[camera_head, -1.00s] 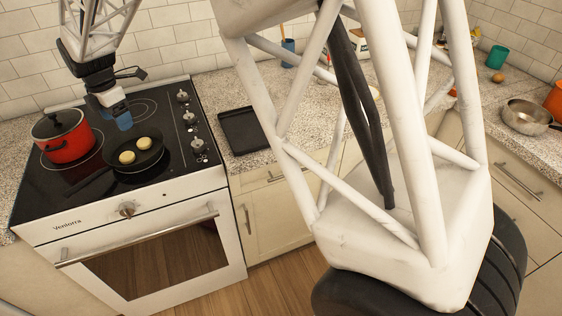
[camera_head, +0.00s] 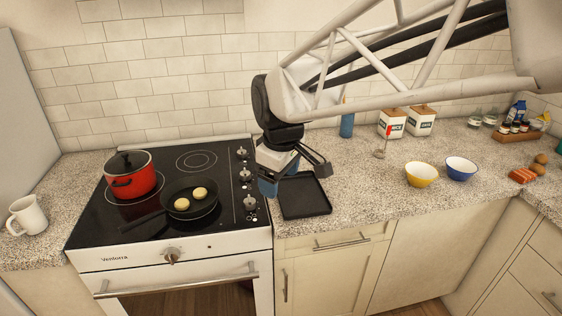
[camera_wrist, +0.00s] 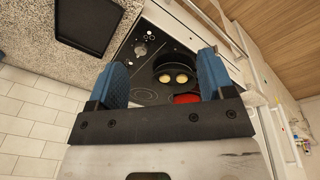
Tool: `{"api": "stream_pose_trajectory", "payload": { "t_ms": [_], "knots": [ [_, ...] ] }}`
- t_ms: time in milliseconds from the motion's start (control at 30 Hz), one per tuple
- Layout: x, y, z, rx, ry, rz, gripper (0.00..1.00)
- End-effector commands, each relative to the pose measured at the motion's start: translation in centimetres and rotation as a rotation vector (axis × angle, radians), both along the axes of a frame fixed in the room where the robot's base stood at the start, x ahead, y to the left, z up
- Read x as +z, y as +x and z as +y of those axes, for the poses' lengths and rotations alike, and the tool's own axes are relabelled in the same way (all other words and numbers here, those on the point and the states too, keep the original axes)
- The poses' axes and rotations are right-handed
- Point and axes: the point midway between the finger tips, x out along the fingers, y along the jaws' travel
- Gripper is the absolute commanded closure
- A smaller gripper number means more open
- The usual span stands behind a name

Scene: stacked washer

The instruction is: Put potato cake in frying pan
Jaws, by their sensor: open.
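Two round, pale yellow potato cakes (camera_head: 199,193) (camera_head: 181,205) lie side by side in the black frying pan (camera_head: 203,208), which sits on the stove's black cooktop with its handle toward the lower left. In the wrist view the cakes (camera_wrist: 181,78) and the pan (camera_wrist: 176,62) show between and beyond the fingers. My gripper (camera_head: 268,188) is up over the stove's right edge, beside the black tray, to the right of the pan. Its blue fingers (camera_wrist: 159,82) are apart with nothing between them.
A lidded red pot (camera_head: 131,181) stands left of the pan. An empty black tray (camera_head: 304,195) lies on the counter right of the stove. Yellow (camera_head: 421,174) and blue (camera_head: 460,168) bowls, white canisters (camera_head: 392,123) and a spice rack (camera_head: 517,132) are farther right. A white mug (camera_head: 28,217) stands at left.

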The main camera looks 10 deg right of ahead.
Motion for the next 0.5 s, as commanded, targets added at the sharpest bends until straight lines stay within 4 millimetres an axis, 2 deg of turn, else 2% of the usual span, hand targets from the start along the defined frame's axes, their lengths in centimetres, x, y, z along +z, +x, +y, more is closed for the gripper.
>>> {"api": "stream_pose_trajectory", "payload": {
  "t_ms": [33, 200, 500],
  "knots": [
    [0.1, -1.5, -1.0, -0.063, 0.008, -0.009, 0.25],
    [-0.3, -6.2, -3.6, -0.289, 0.04, -0.028, 0.25],
    [-2.1, -13.9, -6.9, -0.658, 0.1, -0.062, 0.25]
  ]
}}
